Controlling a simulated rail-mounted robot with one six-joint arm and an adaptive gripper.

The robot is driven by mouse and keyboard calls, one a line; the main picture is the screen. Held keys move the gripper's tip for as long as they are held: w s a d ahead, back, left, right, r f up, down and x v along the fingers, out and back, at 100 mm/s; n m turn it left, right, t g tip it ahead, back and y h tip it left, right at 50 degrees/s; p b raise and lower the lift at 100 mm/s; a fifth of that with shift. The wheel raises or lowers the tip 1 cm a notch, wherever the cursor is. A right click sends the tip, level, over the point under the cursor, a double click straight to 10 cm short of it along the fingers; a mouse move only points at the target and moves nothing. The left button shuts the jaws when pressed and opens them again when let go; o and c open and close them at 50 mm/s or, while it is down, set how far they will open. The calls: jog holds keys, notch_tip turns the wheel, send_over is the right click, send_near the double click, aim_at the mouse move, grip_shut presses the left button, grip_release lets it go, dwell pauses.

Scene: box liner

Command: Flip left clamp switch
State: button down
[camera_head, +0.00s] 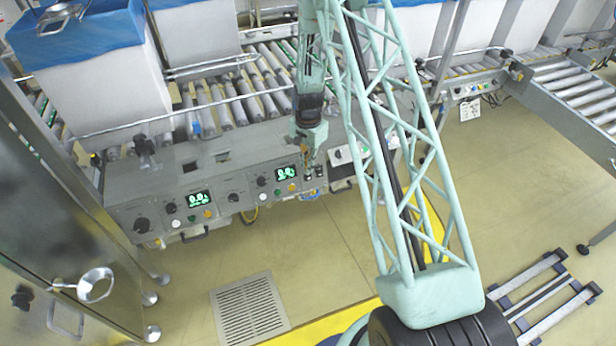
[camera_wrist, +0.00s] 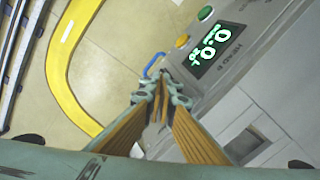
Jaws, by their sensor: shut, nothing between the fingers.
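My gripper (camera_head: 307,166) is shut and empty, pointing down at the right end of the conveyor's control panel (camera_head: 240,192). In the wrist view its closed fingertips (camera_wrist: 160,92) are beside the panel's edge, near a blue loop-shaped part (camera_wrist: 153,66). Small dark switch-like parts (camera_head: 308,177) show just below the fingertips in the head view. In the wrist view a dark recessed part (camera_wrist: 245,142) sits on the grey panel to the right of the fingers. No readable label shows which is the left clamp switch. I cannot tell whether the fingers touch anything.
A lit green display (camera_head: 286,173) sits left of my gripper; it also shows in the wrist view (camera_wrist: 216,47). Another display (camera_head: 199,198) is farther left, among knobs and buttons. A blue-lined white box (camera_head: 95,80) stands on the rollers. Floor in front is mostly clear.

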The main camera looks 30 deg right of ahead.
jog(key=shift+f, duration=0.25)
jog(key=shift+r, duration=0.15)
dwell(0.3)
notch_tip(320, 180, up, 7)
jog(key=p, duration=0.2)
jog(key=shift+p, duration=0.3)
dwell(0.6)
dwell(0.4)
